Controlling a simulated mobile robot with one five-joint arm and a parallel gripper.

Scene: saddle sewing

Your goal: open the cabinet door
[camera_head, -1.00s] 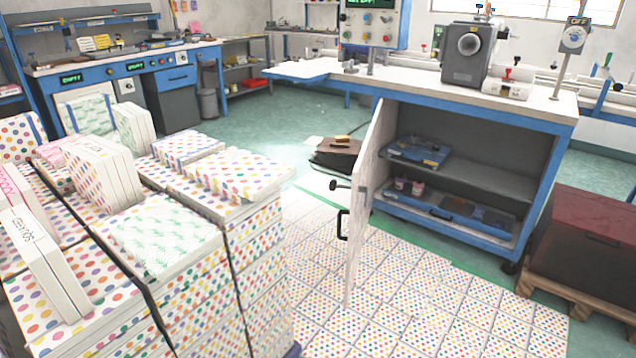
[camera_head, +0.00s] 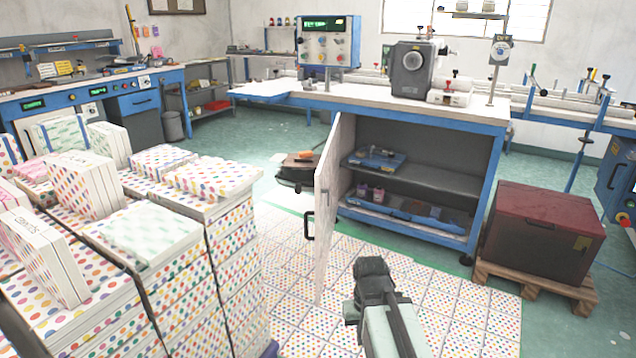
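The cabinet (camera_head: 484,180) under the blue-edged workbench stands with its front open. Its white door (camera_head: 326,215) is swung well out on the left side, seen nearly edge-on. A dark handle (camera_head: 309,225) sticks out on the door's left face. The shelves inside show, with a blue tray (camera_head: 376,158) on the upper one and small bottles and another blue tray (camera_head: 408,211) below. My gripper (camera_head: 371,268) is in the lower middle of the view, to the right of the door and apart from it in the picture. Its fingers are too unclear to tell whether they are open.
Stacks of dotted boxes (camera_head: 190,240) fill the left foreground. A dark red chest (camera_head: 543,235) sits on a wooden pallet (camera_head: 540,286) at the right. Dotted floor tiles (camera_head: 455,320) in front of the cabinet are clear apart from my arm. A dark case (camera_head: 296,175) lies behind the door.

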